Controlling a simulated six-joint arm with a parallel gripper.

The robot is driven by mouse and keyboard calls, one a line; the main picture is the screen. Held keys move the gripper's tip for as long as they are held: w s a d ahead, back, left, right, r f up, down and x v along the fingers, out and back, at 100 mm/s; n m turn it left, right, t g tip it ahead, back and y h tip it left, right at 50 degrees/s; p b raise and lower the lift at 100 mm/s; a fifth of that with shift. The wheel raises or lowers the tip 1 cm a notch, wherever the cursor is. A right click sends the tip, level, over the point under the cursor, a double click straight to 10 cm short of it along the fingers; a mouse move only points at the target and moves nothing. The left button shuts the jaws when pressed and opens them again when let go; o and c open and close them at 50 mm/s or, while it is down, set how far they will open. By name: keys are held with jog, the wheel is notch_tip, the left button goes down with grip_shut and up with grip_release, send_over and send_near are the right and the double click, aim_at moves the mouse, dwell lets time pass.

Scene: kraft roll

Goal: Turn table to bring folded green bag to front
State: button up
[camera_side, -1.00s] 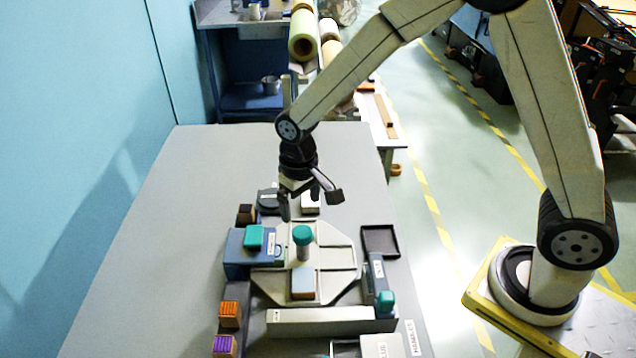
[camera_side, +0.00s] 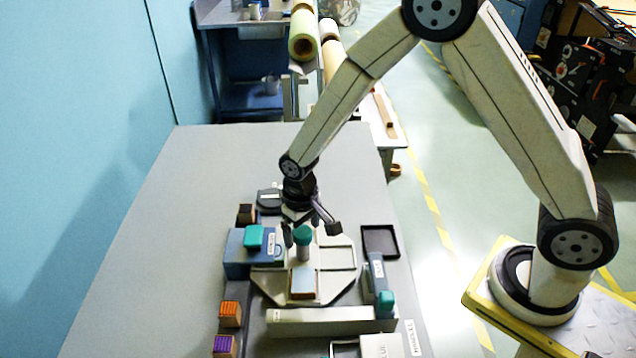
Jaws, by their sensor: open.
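The turntable (camera_side: 335,262) is a pale octagonal plate with raised dividers, low on the grey worktop. A post with a green round knob (camera_side: 303,235) stands at its middle. A folded item with a pale blue-grey top and brown edges (camera_side: 303,285) lies in the front compartment. I cannot make out a folded green bag on the turntable; its back part is hidden by my gripper. My gripper (camera_side: 309,230) is open, pointing down just at or behind the knob. One finger is left of the knob, the other to its right; contact cannot be told.
A blue box (camera_side: 238,262) with a green block (camera_side: 253,237) stands left of the turntable. A pale bar (camera_side: 325,322) crosses the front. A blue holder with a green-topped piece (camera_side: 386,298) and a black tray (camera_side: 380,241) are at right. Orange (camera_side: 230,314) and purple (camera_side: 224,345) blocks sit front left.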

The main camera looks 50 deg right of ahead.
grip_shut()
dwell(0.3)
jog(key=shift+m, duration=9)
